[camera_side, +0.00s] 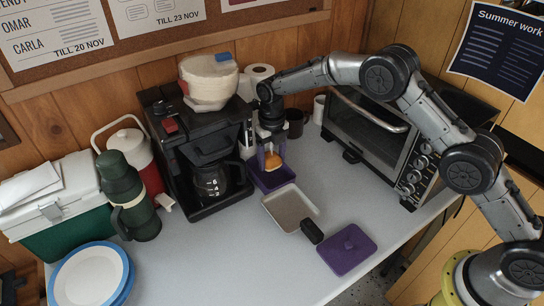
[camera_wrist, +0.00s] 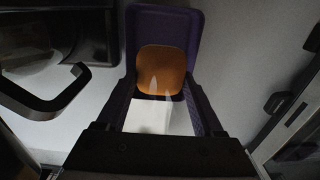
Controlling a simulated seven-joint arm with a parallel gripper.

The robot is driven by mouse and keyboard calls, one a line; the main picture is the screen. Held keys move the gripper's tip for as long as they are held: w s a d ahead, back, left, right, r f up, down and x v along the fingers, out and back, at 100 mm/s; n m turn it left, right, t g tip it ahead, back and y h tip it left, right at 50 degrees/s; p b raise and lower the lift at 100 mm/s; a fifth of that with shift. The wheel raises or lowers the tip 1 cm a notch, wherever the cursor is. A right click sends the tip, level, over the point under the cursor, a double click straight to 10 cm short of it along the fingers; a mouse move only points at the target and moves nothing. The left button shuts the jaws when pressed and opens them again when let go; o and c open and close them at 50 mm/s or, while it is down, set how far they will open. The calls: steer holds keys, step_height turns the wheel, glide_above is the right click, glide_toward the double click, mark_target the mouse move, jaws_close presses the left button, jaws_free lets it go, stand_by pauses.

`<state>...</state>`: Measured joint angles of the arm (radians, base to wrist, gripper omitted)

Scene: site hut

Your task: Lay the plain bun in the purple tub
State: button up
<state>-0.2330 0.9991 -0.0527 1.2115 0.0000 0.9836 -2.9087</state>
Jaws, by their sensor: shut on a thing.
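The plain bun (camera_side: 272,162) is a small orange-brown roll. It sits between the fingers of my gripper (camera_side: 271,155), which are shut on it. The wrist view also shows the bun (camera_wrist: 160,66) between the fingers. The purple tub (camera_side: 273,182) stands on the table in front of the coffee maker, directly below the gripper. In the wrist view the tub (camera_wrist: 166,14) frames the bun from behind. The bun is over the tub; I cannot tell whether it touches the tub's floor.
A beige pan (camera_side: 290,207) with a black handle lies just in front of the tub. A purple lid (camera_side: 347,249) lies further front right. The coffee maker (camera_side: 190,150) stands close on the left, the toaster oven (camera_side: 375,130) on the right. The front table is mostly clear.

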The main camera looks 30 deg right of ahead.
steer(key=shift+f, duration=0.35)
steer(key=o, duration=1.4)
steer(key=shift+c, duration=0.2)
steer(key=shift+r, duration=0.1)
